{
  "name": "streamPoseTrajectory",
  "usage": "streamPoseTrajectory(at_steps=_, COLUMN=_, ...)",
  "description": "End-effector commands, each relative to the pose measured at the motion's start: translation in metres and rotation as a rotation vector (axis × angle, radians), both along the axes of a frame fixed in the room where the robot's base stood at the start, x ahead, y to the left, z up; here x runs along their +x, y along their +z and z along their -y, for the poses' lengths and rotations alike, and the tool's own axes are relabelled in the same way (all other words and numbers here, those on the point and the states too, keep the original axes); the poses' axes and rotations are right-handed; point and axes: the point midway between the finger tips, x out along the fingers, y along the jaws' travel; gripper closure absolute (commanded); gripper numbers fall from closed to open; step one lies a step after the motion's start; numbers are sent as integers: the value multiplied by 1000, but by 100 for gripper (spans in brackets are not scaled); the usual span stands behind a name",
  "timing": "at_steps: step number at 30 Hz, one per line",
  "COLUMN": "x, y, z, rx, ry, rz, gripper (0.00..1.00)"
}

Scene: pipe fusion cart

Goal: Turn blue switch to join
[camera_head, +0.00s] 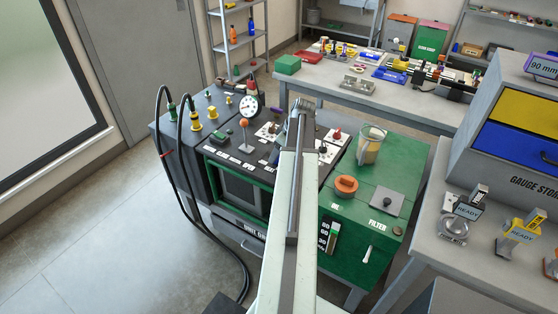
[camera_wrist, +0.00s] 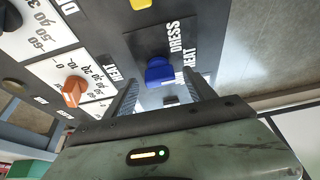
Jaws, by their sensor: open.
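The blue switch (camera_wrist: 159,70) sits on a dark plate on the panel in the wrist view. DRESS and HEAT are printed beside it; I cannot read a JOIN label, and part of the lettering is covered by the switch. My gripper (camera_wrist: 163,88) is open, with its two fingers on either side of and just below the switch in the picture. I cannot tell whether a finger touches it. In the head view my gripper (camera_head: 300,106) is over the top panel of the cart (camera_head: 375,225), and the blue switch is hidden there.
An orange knob (camera_wrist: 73,90) on a white dial is left of the fingers, and a yellow part (camera_wrist: 140,3) is at the top edge. On the cart stand a round gauge (camera_head: 249,107), an orange cap (camera_head: 345,187) and a clear jug (camera_head: 370,145). Black hoses hang at the left.

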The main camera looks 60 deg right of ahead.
Motion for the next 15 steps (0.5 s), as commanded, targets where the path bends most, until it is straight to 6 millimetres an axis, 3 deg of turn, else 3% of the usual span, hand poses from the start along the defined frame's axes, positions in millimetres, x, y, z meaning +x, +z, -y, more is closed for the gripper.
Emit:
streamPoseTrajectory(at_steps=1, x=2, y=-9, z=0, rx=0, ry=0, rz=0, gripper=36)
streamPoseTrajectory(at_steps=9, x=3, y=-7, z=0, rx=0, ry=-1, rz=0, gripper=36)
streamPoseTrajectory(at_steps=15, x=3, y=-7, z=0, rx=0, ry=-1, rz=0, gripper=92)
